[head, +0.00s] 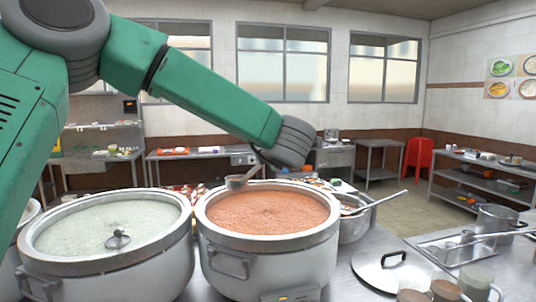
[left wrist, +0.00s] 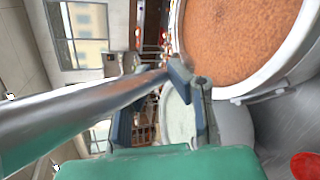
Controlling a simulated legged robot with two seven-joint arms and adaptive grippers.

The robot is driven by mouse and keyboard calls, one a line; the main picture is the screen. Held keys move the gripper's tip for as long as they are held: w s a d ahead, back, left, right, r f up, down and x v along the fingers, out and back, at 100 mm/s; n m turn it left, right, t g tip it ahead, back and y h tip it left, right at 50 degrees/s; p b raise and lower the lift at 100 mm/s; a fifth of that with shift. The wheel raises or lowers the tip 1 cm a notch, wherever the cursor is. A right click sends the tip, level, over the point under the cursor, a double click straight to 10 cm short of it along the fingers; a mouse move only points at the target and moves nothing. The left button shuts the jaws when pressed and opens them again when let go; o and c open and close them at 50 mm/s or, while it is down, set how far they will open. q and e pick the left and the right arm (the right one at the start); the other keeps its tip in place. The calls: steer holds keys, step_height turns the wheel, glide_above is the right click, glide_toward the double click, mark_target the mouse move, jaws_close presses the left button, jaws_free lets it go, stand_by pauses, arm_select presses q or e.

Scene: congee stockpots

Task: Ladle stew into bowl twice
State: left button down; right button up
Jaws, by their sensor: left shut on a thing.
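A large metal stockpot (head: 225,262) holds orange-brown stew (head: 268,211). The stew also shows in the left wrist view (left wrist: 235,35). My left gripper (head: 262,164) is above the back rim of this pot, its fingers mostly hidden in the head view. In the left wrist view its fingers (left wrist: 190,92) are shut on a metal ladle handle (left wrist: 85,118). A small dark ladle cup (head: 240,181) hangs near the pot's back-left rim; its contents cannot be seen. Cup-like vessels (head: 478,284) stand at the bottom right; I cannot tell which is the bowl. My right gripper is out of view.
A second stockpot (head: 100,272) of pale green congee stands close on the left. A metal pan (head: 352,232) with a long handle is right of the stew pot. A lid (head: 378,281), a tray (head: 440,258) and a small pot (head: 494,221) occupy the right counter.

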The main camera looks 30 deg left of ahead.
arm_select(q)
steer(key=s+d+n+g+y+p, duration=0.25)
steer(key=s+d+n+g, duration=0.2)
steer(key=s+d, duration=0.4)
steer(key=s+d+n+g+y+p, duration=0.1)
steer(key=s+d+n+g+y, duration=0.4)
steer(key=d, duration=0.7)
step_height(320, 180, down, 33)
steer(key=h+b, duration=0.2)
steer(key=b, duration=0.8)
steer(key=shift+s+a+m, duration=0.25)
steer(key=shift+s+m, duration=0.05)
steer(key=shift+m, duration=0.15)
steer(key=shift+s, duration=0.1)
steer(key=shift+f+b, duration=0.15)
steer(key=shift+b, duration=0.15)
steer(key=shift+f+g+b, duration=0.25)
steer(key=shift+f+b, duration=0.2)
steer(key=shift+f, duration=0.45)
